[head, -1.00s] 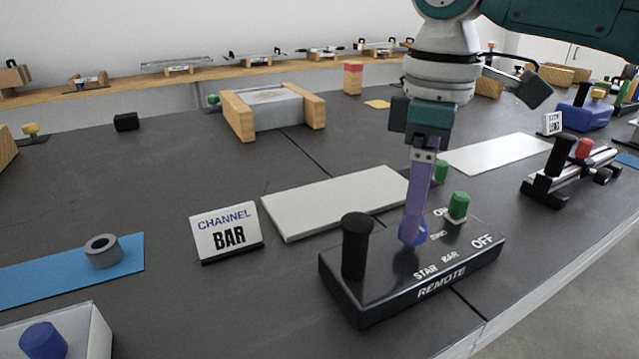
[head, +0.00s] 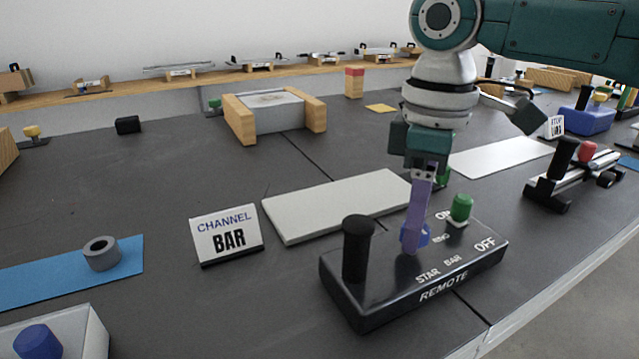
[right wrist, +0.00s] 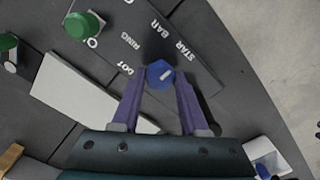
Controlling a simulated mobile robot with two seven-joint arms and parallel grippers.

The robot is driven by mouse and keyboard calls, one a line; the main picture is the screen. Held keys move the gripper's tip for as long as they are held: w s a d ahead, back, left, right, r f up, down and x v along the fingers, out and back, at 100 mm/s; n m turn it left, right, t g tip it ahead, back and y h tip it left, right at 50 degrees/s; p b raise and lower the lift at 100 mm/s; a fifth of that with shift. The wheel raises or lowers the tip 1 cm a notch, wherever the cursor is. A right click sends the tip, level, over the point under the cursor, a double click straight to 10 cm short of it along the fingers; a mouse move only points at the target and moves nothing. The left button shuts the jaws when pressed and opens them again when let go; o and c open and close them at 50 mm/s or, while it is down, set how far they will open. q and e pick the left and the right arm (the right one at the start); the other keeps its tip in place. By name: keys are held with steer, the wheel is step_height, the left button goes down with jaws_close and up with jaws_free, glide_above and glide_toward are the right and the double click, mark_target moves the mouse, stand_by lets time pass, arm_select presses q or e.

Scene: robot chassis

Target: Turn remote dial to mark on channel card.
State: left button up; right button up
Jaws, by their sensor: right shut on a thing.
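The black remote box (head: 375,308) stands near the table's front edge, labelled STAR, BAR, REMOTE and OFF. Its blue dial (head: 424,236) is partly hidden by my fingers in the head view. My right gripper (head: 414,240) points down and is shut on the dial. In the right wrist view the purple fingertips stand on either side of the dial (right wrist: 160,74). The dial's white line slants to the right and slightly up, towards the STAR side and away from BAR. The channel card (head: 226,235) reads CHANNEL BAR. My left gripper is out of view.
The remote carries a black upright handle (head: 358,248) and a green button (head: 461,207). A pale flat plate (head: 335,205) lies behind it. A black rail device with a red knob (head: 587,151) stands to the right.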

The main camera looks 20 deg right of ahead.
jaws_close()
